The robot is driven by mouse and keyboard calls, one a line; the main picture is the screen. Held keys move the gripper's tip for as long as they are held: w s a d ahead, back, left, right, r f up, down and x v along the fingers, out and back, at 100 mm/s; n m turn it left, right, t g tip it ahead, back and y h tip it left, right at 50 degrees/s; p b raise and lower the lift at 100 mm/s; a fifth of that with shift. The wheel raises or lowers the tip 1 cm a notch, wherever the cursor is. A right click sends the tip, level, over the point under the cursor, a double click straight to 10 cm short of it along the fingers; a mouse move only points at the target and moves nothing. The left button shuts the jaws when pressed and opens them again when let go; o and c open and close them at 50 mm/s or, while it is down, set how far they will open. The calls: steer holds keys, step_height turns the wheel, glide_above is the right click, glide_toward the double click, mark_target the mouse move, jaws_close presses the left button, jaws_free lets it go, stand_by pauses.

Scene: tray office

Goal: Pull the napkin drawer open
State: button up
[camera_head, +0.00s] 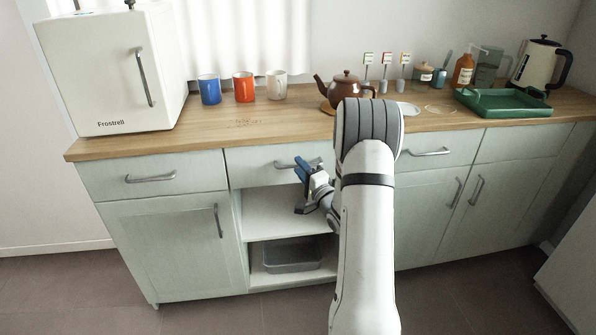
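A row of drawer fronts runs under the wooden counter, all of them closed. No label shows which is the napkin drawer. My gripper (301,170) with its blue fingertips is at the middle drawer (252,166), right at its grey bar handle (285,164). The fingertips overlap the handle in the picture; whether they touch it or close around it I cannot tell. My arm hides the right part of this drawer. The left drawer (110,181) and a drawer to the right (450,147) also have bar handles.
An open shelf with a grey bin (292,258) is below the middle drawer. The counter (200,138) holds a white fridge (105,85), blue, red and white mugs, a brown teapot (346,88), a green tray (505,108) and a kettle (538,65). The floor in front is clear.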

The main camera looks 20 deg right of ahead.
steer(key=shift+c, duration=0.4)
jaws_close()
